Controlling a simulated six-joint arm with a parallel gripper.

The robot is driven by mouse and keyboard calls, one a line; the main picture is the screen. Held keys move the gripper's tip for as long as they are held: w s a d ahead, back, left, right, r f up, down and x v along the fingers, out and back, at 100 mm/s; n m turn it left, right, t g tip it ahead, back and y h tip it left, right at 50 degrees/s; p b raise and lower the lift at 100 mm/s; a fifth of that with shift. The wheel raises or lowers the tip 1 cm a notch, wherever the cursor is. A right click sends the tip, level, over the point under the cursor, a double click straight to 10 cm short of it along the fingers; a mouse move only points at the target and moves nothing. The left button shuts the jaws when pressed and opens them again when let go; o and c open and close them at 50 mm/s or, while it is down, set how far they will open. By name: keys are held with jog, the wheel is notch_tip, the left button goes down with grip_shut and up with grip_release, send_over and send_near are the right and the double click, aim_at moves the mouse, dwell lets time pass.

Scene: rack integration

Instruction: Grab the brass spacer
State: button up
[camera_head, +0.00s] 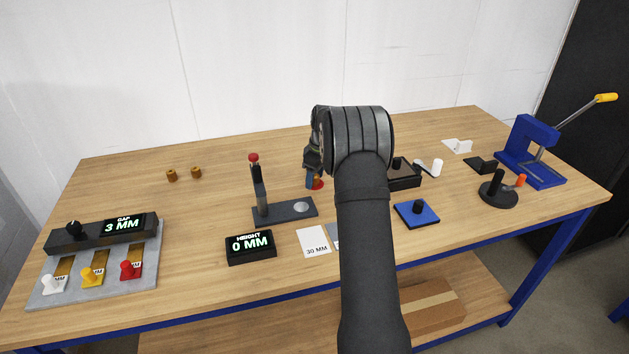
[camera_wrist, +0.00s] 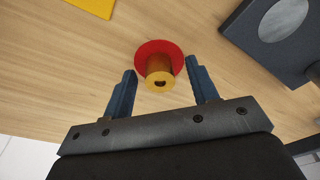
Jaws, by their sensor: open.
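A brass spacer (camera_wrist: 158,79) stands on a red round base (camera_wrist: 174,52) on the wooden table, seen from above in the wrist view. In the head view, the brass piece is small and mostly hidden beside my arm, while the red base (camera_head: 318,185) shows there. My gripper (camera_wrist: 160,69) is open, with one blue finger on each side of the spacer in the wrist view. Both fingers look apart from it; I cannot tell the height gap. In the head view, my gripper (camera_head: 310,181) is partly hidden by my wrist. Two similar brass-brown pieces (camera_head: 171,175) (camera_head: 196,172) stand at the back left.
A height gauge (camera_head: 285,211) with a red-topped post stands left of my gripper, close by. A black block (camera_head: 405,181) is at right. A blue pad (camera_head: 416,214), a blue press (camera_head: 531,151) and a gap display (camera_head: 124,226) lie farther off.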

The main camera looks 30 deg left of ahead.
jog(key=c, duration=1.1)
jog(key=shift+o, duration=0.2)
